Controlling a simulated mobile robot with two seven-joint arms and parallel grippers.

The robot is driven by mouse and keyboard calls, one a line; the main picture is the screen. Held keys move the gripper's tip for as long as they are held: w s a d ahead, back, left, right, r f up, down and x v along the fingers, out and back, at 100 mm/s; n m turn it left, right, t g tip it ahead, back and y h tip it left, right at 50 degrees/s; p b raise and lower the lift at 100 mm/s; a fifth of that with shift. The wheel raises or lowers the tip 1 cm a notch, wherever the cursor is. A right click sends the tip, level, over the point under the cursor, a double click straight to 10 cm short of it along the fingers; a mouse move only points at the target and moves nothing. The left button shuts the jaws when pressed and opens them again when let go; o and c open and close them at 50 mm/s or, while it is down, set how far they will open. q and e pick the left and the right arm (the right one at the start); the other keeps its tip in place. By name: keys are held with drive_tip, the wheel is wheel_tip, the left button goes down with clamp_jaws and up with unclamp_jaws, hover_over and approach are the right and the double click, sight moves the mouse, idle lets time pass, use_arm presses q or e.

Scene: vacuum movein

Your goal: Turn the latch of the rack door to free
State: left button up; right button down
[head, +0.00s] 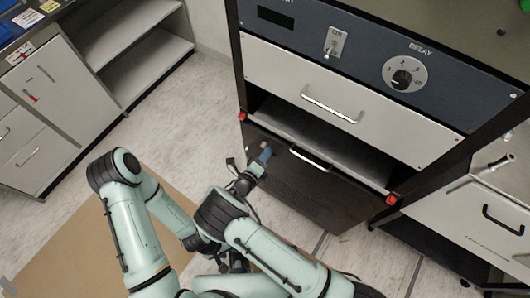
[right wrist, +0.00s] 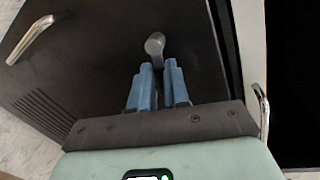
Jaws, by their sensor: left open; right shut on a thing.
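The dark rack door (head: 315,194) with a metal bar handle (head: 310,160) is low on the rack. In the right wrist view the door (right wrist: 105,65) fills much of the picture, and its handle (right wrist: 30,40) is at upper left. The latch (right wrist: 154,43) is a small grey lever with a rounded end, just ahead of the fingers. My right gripper (head: 264,154) is at the door's left part in the head view. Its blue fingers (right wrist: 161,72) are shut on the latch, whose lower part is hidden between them. My left gripper is not visible; only its arm shows.
Above the door are a light drawer front (head: 345,95) and a dark panel with a switch (head: 333,44) and a delay dial (head: 404,75). Red pieces (head: 392,200) sit at the rack's edges. Cabinets (head: 60,90) stand at left; open floor (head: 180,125) lies between.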

use_arm(q)
drive_tip(key=shift+w+r+p, duration=0.3)
drive_tip(key=shift+r+p, duration=0.1)
drive_tip(key=shift+r, duration=0.2)
drive_tip(key=shift+w+r+p, duration=0.3)
drive_tip(key=shift+r+p, duration=0.1)
drive_tip(key=shift+r, duration=0.2)
use_arm(e)
drive_tip(key=shift+w+r+n+h, duration=0.1)
drive_tip(key=shift+r+n+h, duration=0.3)
drive_tip(key=shift+n, duration=0.9)
drive_tip(key=shift+r, duration=0.15)
drive_tip(key=c, duration=1.1)
unclamp_jaws()
use_arm(q)
drive_tip(key=shift+r, duration=0.1)
